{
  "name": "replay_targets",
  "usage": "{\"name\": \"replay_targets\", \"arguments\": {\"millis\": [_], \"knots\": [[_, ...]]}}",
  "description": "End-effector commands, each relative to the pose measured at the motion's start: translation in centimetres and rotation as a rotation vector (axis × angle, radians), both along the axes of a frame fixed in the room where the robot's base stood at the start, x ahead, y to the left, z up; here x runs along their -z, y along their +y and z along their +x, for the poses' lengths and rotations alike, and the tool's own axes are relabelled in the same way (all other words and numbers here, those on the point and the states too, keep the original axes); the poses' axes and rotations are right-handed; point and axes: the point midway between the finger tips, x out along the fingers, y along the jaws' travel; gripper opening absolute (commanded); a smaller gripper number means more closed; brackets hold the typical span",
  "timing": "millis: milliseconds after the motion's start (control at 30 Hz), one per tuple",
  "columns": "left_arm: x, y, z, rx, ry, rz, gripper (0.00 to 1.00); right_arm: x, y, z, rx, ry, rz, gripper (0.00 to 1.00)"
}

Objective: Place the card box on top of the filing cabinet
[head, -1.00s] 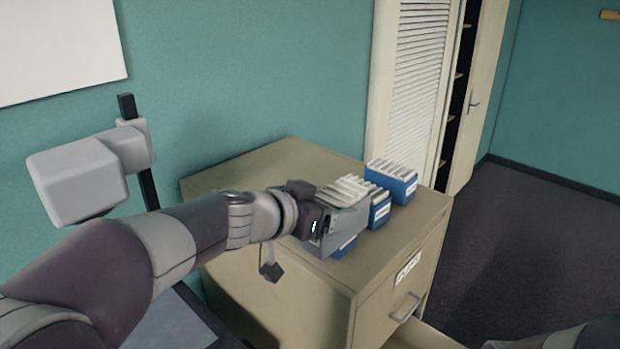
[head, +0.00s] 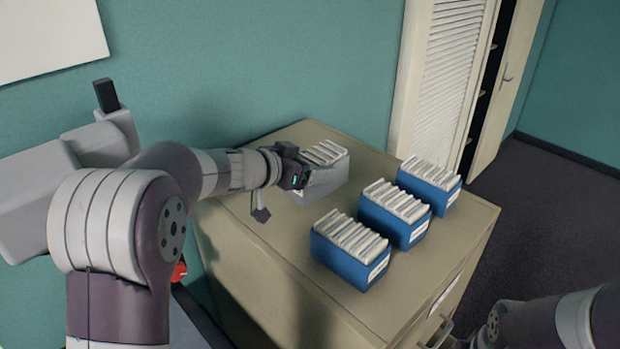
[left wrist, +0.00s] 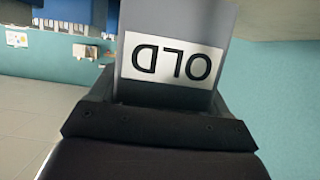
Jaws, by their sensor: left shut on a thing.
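A grey card box (head: 322,180) filled with white cards is over the back-left part of the filing cabinet's beige top (head: 270,228). My left gripper (head: 300,172) is shut on its left end. I cannot tell whether the box's underside touches the top. In the left wrist view the grey box (left wrist: 178,25) shows a white label reading "OLD", upside down, between the dark fingers. Three blue card boxes stand in a row on the cabinet, front (head: 350,250), middle (head: 395,212) and rear (head: 430,184). My right forearm shows at bottom right; its gripper is out of frame.
The cabinet's drawer front with a handle (head: 437,330) faces right. A louvred door (head: 455,85) stands behind the cabinet, against the teal wall. Bare cabinet top lies between the grey box and the blue boxes. Dark carpet is clear at right.

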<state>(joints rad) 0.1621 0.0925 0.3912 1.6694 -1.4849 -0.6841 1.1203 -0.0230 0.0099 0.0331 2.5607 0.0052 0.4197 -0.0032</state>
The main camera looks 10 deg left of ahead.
Motion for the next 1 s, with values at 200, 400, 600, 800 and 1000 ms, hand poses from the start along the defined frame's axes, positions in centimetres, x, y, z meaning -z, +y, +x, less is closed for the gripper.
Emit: {"name": "replay_targets", "arguments": {"millis": [200, 400, 600, 800, 1000], "knots": [[3.1, 0.5, 0.5, 0.0, 0.003, -0.002, 0.33, -0.2, 0.0, 0.0, 0.0, 0.0, 0.0, 1.0], [4.4, 0.4, 0.5, 0.0, -0.003, 0.001, 0.33, -0.3, 0.0, 0.0, 0.0, 0.0, 0.0, 1.0], [4.5, 0.4, 0.5, -0.001, -0.002, 0.001, 0.33, -0.2, 0.0, 0.0, 0.0, 0.0, 0.0, 1.0], [4.8, 0.4, 0.5, 0.0, 0.001, 0.0, 1.0, -0.1, 0.0, 0.0, 0.0, 0.0, 0.0, 1.0], [4.5, 0.4, 0.5, 0.0, 0.0, 0.0, 1.0, -0.2, 0.0, 0.0, 0.0, 0.0, 0.0, 1.0]]}}
